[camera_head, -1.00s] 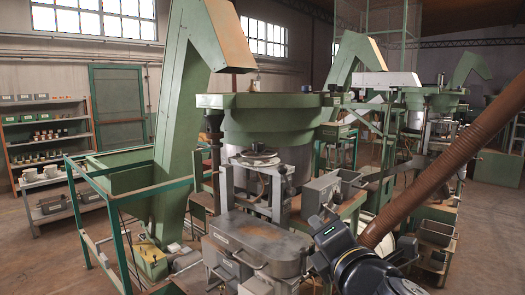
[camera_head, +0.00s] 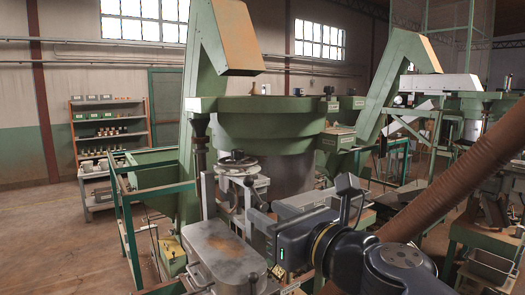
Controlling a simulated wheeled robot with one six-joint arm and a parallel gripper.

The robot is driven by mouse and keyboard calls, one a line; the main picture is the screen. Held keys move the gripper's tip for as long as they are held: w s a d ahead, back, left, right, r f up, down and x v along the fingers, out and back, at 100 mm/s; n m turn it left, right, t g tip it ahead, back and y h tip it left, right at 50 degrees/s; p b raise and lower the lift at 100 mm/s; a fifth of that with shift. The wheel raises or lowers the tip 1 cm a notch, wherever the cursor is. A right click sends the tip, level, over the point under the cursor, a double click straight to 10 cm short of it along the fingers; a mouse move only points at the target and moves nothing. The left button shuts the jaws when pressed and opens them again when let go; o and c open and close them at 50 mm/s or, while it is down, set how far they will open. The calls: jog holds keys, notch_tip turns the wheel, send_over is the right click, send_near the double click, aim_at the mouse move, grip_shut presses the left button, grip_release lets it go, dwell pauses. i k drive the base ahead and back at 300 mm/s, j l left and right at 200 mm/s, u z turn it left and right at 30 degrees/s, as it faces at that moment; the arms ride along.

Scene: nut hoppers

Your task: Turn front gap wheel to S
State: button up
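A pale round wheel (camera_head: 237,164) with a dark knob on top sits on the metal frame in front of the green hopper bowl (camera_head: 265,125). I take it to be the front gap wheel, but no letter or mark on it can be read. My dark arm reaches in from the lower right.
A grey flat-topped housing (camera_head: 222,250) stands below the wheel. A grey open bin (camera_head: 305,203) is right of it. A green rail frame (camera_head: 128,225) and shelves (camera_head: 110,133) are at left, with open floor between.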

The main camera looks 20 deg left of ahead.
aim_at(236, 156)
jog(key=i+l+u, duration=0.2)
jog(key=i, duration=0.35)
jog(key=i+l+u, duration=0.15)
jog(key=i+l, duration=0.15)
jog(key=i, duration=0.2)
jog(key=i+j+u, duration=0.1)
jog(key=i+j, duration=0.25)
jog(key=i, duration=0.05)
